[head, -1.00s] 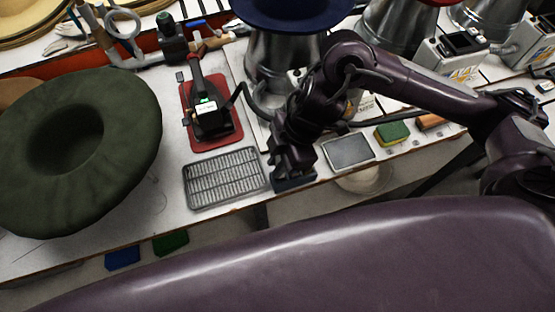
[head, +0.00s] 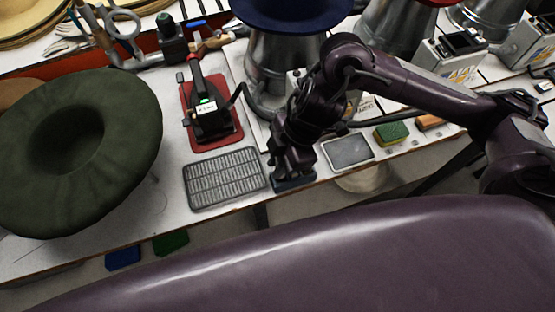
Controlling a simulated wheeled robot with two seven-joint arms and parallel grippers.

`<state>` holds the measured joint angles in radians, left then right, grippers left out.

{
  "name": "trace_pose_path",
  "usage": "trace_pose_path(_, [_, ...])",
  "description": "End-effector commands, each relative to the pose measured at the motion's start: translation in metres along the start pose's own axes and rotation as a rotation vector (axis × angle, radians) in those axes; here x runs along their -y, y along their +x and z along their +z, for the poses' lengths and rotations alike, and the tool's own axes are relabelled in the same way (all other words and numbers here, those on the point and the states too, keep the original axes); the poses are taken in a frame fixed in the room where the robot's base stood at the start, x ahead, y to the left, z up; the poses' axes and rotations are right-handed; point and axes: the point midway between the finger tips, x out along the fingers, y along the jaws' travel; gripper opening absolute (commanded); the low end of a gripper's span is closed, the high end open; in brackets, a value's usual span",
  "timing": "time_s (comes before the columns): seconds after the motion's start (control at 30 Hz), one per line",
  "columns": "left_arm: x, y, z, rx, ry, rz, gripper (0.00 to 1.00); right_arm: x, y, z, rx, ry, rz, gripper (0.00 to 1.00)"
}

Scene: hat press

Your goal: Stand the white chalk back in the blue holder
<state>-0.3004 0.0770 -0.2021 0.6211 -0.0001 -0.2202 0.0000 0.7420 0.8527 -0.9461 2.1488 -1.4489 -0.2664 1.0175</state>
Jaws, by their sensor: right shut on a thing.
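The blue holder (head: 294,184) is a small dark blue block at the front edge of the table, right of the wire rack. My right gripper (head: 291,172) points down directly over it, its fingertips low at the holder's top. The gripper is shut on a thin thing, which I take to be the white chalk. The chalk itself is hidden by the fingers, so I cannot tell how far it is inside the holder or whether it is upright. My left gripper is not in view.
A grey wire rack (head: 224,179) lies close to the left of the holder. A grey-framed tray (head: 348,151) and a green-yellow sponge (head: 393,133) lie to the right. A metal hat form with a blue hat (head: 293,12) stands behind. A large green hat (head: 130,110) fills the left.

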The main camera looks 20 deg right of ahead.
Motion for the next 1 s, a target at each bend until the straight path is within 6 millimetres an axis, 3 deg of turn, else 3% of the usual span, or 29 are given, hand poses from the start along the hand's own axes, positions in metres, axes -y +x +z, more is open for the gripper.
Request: trace_pose_path(1.0, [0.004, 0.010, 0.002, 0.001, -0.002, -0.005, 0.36, 0.000, 0.014, 0.005, -0.001, 0.000, 0.001, 0.00])
